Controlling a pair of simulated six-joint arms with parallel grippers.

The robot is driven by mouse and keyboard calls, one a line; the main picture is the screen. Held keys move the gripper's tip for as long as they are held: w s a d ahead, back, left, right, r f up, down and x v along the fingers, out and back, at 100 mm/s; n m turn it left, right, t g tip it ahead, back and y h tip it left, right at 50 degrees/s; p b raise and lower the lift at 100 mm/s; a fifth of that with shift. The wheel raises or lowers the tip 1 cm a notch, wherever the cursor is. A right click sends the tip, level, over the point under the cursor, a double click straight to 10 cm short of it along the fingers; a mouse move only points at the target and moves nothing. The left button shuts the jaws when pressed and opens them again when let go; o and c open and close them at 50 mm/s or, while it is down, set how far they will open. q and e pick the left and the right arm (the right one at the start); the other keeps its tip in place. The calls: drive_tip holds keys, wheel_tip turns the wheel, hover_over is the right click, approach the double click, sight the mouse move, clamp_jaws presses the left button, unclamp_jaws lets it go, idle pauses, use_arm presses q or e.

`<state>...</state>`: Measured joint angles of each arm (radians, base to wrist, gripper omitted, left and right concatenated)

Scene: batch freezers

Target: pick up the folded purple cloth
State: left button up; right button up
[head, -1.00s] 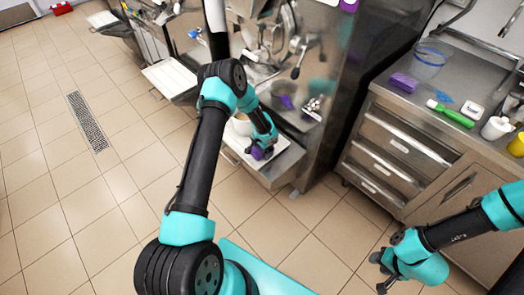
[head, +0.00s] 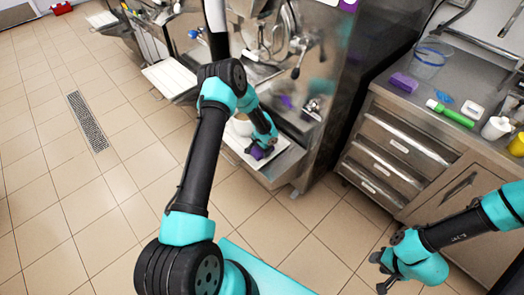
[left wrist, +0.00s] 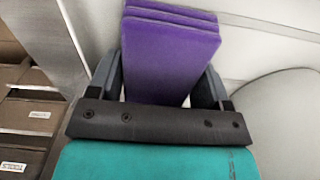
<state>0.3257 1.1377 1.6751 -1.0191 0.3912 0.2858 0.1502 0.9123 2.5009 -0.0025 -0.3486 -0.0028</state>
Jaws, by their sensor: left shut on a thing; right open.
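The folded purple cloth (left wrist: 170,55) is a stack of flat layers between the two fingers of my left gripper (left wrist: 161,82) in the left wrist view. The gripper is shut on it. In the head view the cloth (head: 257,152) shows as a small purple patch at the left gripper (head: 262,144), over the white tray surface at the machine's front. Whether it touches that surface I cannot tell. My right gripper (head: 381,272) is open and empty above the floor at the lower right.
A pale round container (head: 243,128) stands on the tray beside the left gripper. The steel counter (head: 450,75) at the right holds a purple block (head: 403,82), a green tube (head: 450,113), a clear tub (head: 430,58) and white and yellow containers. The tiled floor in front is clear.

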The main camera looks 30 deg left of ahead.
use_arm(q)
drive_tip(key=shift+r, duration=1.75)
drive_tip(key=s+d, duration=0.2)
drive_tip(key=s, duration=0.2)
drive_tip(key=s+d+r, duration=0.1)
drive_tip(key=s+d, duration=0.2)
drive_tip(key=s, duration=0.2)
drive_tip(key=s+d, duration=0.3)
drive_tip(key=s, duration=0.1)
drive_tip(key=shift+s+d+r, duration=0.2)
drive_tip(key=shift+s+r, duration=0.1)
drive_tip(key=shift+s, duration=0.05)
drive_tip(key=o, duration=0.4)
drive_tip(key=shift+c, duration=1.6)
